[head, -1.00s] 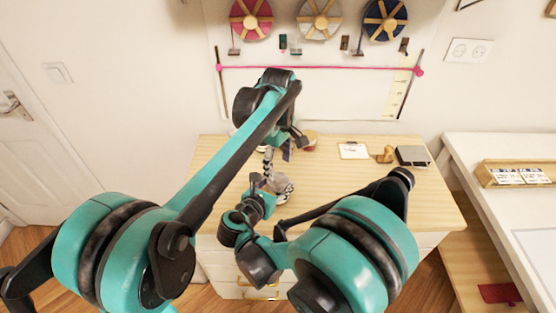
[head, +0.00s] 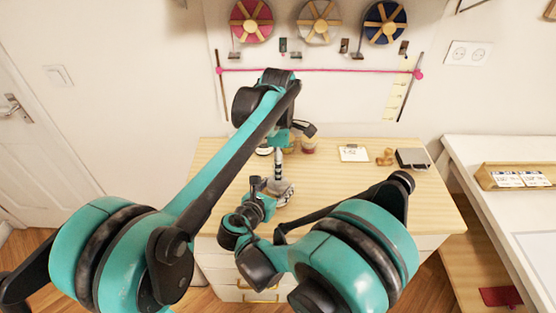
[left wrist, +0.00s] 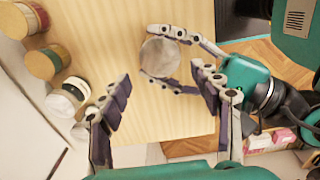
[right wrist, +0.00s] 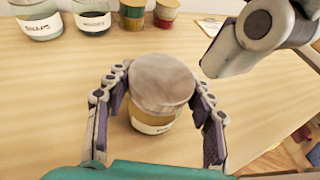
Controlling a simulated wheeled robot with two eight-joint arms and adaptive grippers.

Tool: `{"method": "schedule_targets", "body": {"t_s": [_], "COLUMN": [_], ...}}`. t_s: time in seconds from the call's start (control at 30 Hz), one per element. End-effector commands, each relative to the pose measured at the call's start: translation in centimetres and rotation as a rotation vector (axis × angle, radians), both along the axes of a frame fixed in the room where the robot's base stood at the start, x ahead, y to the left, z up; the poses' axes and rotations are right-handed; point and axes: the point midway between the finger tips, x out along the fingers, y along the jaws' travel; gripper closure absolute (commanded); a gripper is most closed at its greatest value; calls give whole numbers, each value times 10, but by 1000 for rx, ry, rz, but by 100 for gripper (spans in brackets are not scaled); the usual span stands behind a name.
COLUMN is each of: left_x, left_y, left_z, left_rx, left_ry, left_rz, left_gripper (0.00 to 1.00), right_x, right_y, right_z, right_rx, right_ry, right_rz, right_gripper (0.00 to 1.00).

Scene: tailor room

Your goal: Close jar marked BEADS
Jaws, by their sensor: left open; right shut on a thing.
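A jar (right wrist: 153,122) with a pale label band stands on the desk, its label text unreadable. A round wooden lid (right wrist: 162,80) sits on its mouth; I cannot tell how tightly. The lid also shows from above in the left wrist view (left wrist: 160,57). My right gripper (right wrist: 160,112) is shut around the jar, one finger on each side. My left gripper (left wrist: 160,108) is open and empty above the desk, near the lid and apart from it. One of its fingers shows at upper right in the right wrist view (right wrist: 250,40).
Several lidless-looking or lidded jars stand along the back of the desk (right wrist: 60,70), including a glass jar (right wrist: 38,18) and a wood-topped jar (left wrist: 42,63). A clipboard (head: 353,153) and a dark box (head: 412,158) lie at the desk's right.

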Motion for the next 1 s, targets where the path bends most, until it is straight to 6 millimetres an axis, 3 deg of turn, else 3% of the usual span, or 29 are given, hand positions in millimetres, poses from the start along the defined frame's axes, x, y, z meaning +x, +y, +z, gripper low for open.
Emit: {"method": "schedule_targets", "body": {"t_s": [0.2,0.4,0.77,0.8,0.97,1.0], "left_x": [0,0,0,0,0,0], "left_y": [0,0,0,0,0,0], "left_z": [-36,-58,-63,-63,-63,-63], "left_rx": [0,0,0,0,0,0], "left_ry": [0,0,0,0,0,0], "left_rz": [0,-1,-1,-1,-1,-1], "left_gripper": [36,36,36,39,80,80], "right_x": [0,0,-1,-1,-1,-1], "right_y": [0,0,0,0,0,0], "right_z": [-1,-1,-1,-1,-2,-2], "right_rx": [3,3,3,3,3,3], "right_ry": [3,3,3,3,3,3], "right_rz": [0,0,0,0,0,0], "right_gripper": [100,100,100,100,100,100]}}
